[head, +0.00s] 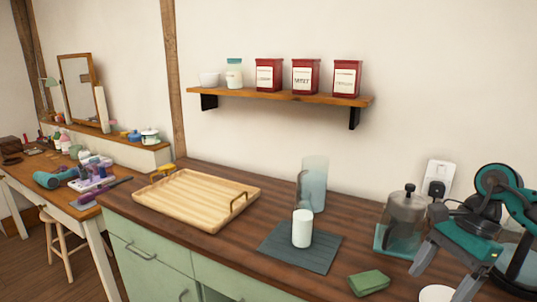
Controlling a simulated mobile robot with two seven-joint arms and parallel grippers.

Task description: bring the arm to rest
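My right arm comes in from the right edge, and my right gripper (438,284) hangs over the right end of the dark wood counter (345,191). Its two grey fingers are spread apart with nothing held between them. A white round item (438,294), cut off by the bottom edge, shows between and below the fingertips. A glass press with a dark lid (404,212) stands on a teal mat just left of the gripper. My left gripper is not in view.
A green sponge (369,282) lies left of the gripper. A white cup (302,229) stands on a dark mat (290,262), with a clear pitcher (315,183) behind. An empty wooden tray (190,201) is at left. A shelf (285,96) holds tins above. A socket (438,178) is behind the press.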

